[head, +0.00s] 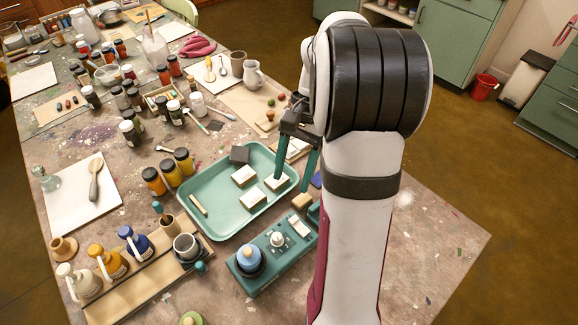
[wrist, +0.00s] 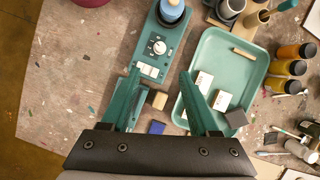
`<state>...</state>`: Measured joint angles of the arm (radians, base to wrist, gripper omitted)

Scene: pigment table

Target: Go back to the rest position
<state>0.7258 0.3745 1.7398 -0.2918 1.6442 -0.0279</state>
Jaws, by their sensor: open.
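My gripper (head: 293,182) is open and empty, its two teal fingers pointing down over the right end of the green tray (head: 214,192) in the head view. In the wrist view my gripper (wrist: 160,74) has its fingers spread wide, with nothing held between them. A small tan block (wrist: 158,100) and a blue block (wrist: 156,127) show on the table below, between the fingers. The tray holds several white-topped blocks (head: 244,175), a dark grey block (head: 239,154) and a short tan stick (head: 198,205). My arm hides part of the table behind it.
A teal device (head: 272,258) with a dial and a blue-topped bottle (head: 248,257) stands in front of the tray. Yellow and orange jars (head: 153,181) stand left of it. A wooden rack (head: 130,287) holds pump bottles. Bare table (head: 445,235) lies at the right.

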